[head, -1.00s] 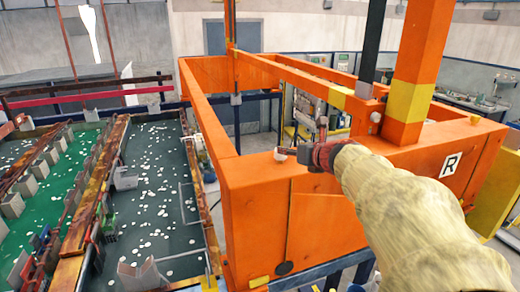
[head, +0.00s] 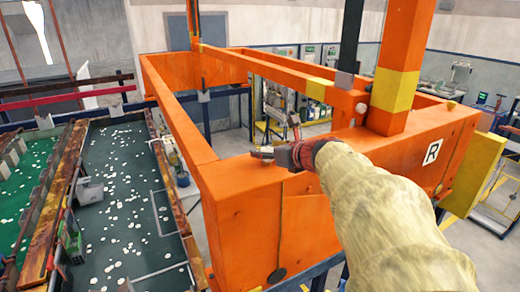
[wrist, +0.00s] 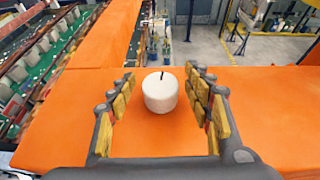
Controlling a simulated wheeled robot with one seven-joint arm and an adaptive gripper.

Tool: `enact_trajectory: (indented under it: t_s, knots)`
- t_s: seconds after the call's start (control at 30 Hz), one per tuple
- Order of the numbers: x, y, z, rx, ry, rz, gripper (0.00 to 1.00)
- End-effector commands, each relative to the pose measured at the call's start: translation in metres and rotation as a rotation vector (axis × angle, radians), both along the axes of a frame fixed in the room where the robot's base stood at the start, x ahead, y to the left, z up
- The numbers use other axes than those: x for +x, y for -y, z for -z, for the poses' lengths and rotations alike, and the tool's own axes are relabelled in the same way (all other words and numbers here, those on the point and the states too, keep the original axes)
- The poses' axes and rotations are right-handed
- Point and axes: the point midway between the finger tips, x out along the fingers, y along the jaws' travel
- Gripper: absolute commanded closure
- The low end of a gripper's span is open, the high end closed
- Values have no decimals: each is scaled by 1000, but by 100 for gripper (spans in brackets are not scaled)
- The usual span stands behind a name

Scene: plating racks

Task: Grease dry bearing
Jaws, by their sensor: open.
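A small white rounded cylinder with a short dark pin on top (wrist: 160,92) stands upright on the flat top of an orange beam (wrist: 265,110) in the wrist view. I cannot tell whether it is the bearing or a grease pot. My gripper (wrist: 160,74) is open, with its yellow-padded fingers on either side of the cylinder and visible gaps to both. In the head view my gripper (head: 264,153) is at the near top edge of the orange frame (head: 225,190). The cylinder cannot be made out clearly there.
A dark green tank with scattered white pieces (head: 125,190) lies to the left, below the frame. A yellow panel (head: 473,175) stands at the right. Open floor shows beyond the frame.

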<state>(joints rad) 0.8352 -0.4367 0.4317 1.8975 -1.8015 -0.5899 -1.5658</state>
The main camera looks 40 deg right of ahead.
Motion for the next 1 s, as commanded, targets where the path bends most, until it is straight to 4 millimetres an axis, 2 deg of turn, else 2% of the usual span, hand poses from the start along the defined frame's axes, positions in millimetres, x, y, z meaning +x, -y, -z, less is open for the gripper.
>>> enact_trajectory:
  t_s: [0.37, 1.0]
  knots:
    - [-2, 0, 0, 0, 1, 0, 50]
    - [-1, 0, 0, 0, 1, 0, 87]
